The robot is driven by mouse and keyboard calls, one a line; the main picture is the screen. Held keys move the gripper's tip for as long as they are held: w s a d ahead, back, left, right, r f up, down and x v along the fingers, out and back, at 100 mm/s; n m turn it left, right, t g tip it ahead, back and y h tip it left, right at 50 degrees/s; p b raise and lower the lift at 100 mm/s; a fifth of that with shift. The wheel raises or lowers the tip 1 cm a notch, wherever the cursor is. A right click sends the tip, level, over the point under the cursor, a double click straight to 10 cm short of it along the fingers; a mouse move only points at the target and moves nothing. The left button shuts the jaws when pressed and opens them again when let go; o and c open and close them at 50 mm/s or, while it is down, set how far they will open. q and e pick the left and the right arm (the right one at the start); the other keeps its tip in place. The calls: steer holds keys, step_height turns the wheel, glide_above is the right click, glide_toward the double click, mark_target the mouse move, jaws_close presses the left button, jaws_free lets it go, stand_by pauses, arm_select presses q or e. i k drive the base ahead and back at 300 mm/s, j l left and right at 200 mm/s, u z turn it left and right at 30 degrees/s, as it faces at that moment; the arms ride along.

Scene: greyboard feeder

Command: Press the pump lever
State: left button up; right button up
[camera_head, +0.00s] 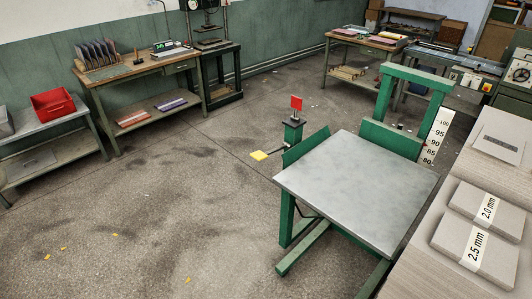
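Neither of my grippers is in view, and nothing touches the lever.
Grey board stacks (478,247) marked 2.0 mm and 2.5 mm lie on a pale surface at the right. A wooden workbench (150,69) and a shelf with a red bin (53,104) stand at the left. The floor left of the lever is open, with small yellow scraps.

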mark_target(258, 155)
steer(key=i+l+u, duration=0.2)
steer(key=l+u, duration=0.2)
steer(key=i+l+u, duration=0.1)
steer(key=l+u, duration=0.3)
